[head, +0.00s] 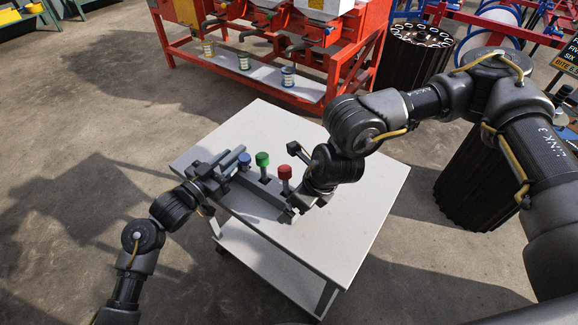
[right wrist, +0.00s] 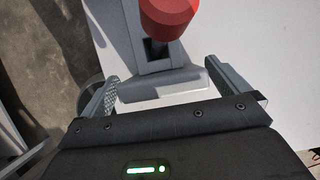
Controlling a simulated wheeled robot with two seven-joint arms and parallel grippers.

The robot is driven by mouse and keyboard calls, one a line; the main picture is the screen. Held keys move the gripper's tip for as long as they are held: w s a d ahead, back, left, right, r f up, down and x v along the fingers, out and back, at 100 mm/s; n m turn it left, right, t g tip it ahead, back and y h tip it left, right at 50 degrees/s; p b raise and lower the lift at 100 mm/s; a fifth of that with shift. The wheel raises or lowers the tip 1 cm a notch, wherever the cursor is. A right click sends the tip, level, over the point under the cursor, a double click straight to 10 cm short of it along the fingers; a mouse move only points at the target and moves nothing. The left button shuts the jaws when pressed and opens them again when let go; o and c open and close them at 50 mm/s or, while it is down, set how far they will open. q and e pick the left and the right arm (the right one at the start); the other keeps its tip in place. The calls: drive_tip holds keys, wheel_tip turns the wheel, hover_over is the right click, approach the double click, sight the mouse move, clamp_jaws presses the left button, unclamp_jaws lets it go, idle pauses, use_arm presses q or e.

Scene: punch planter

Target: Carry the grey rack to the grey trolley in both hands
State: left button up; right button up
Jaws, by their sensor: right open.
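The grey rack (head: 262,193) stands on the light top of the grey trolley (head: 345,225), with its row slanting from upper left to lower right. It carries a blue-topped (head: 244,159), a green-topped (head: 263,159) and a red-topped punch (head: 285,172), all upright. My left gripper (head: 236,160) is at the rack's left end by the blue top, its two fingers apart; contact is unclear. My right gripper (head: 292,208) is at the right end. In the right wrist view its open fingers (right wrist: 168,88) stand either side of the rack's end (right wrist: 165,86), with gaps showing.
A red machine frame (head: 270,60) with several small cans on its shelf stands behind the trolley. Dark ribbed bins (head: 412,60) stand at the back right, another (head: 485,180) right of the trolley. The trolley's front top is clear, as is the floor at left.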

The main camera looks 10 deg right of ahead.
use_arm(q)
drive_tip(key=shift+s+f, duration=0.15)
drive_tip(key=shift+s+a, duration=0.15)
use_arm(e)
drive_tip(key=shift+d, duration=0.1)
use_arm(q)
drive_tip(key=v, duration=1.1)
drive_tip(key=shift+a, duration=0.2)
use_arm(e)
drive_tip(key=v, duration=1.2)
